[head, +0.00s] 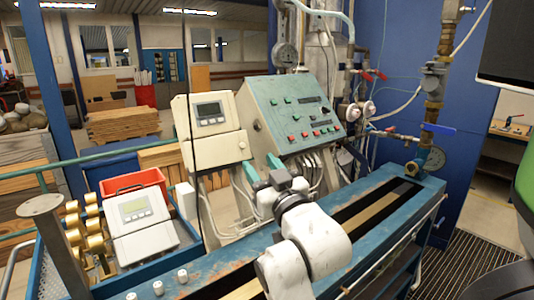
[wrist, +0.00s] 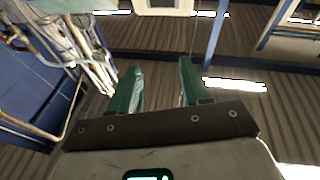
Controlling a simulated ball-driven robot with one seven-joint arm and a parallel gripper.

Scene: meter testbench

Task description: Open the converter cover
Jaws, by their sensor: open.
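A cream box with a small grey display, which looks like the converter (head: 215,149), stands upright left of the green control panel. Its front looks closed. A second cream unit with a display (head: 140,222) lies tilted in the blue tray at the lower left; I cannot tell which one is meant by the task. My gripper (head: 262,166) is just right of the upright box, in front of the panel's lower left. In the wrist view, its green fingers (wrist: 158,75) are apart with nothing between them. A pale box with a display (wrist: 163,4) is cut off at that view's top edge.
The green control panel (head: 290,112) with buttons stands behind my gripper. A blue bench (head: 400,203) with a dark slot runs below my arm. Pipes, valves and a gauge (head: 431,158) stand at the right.

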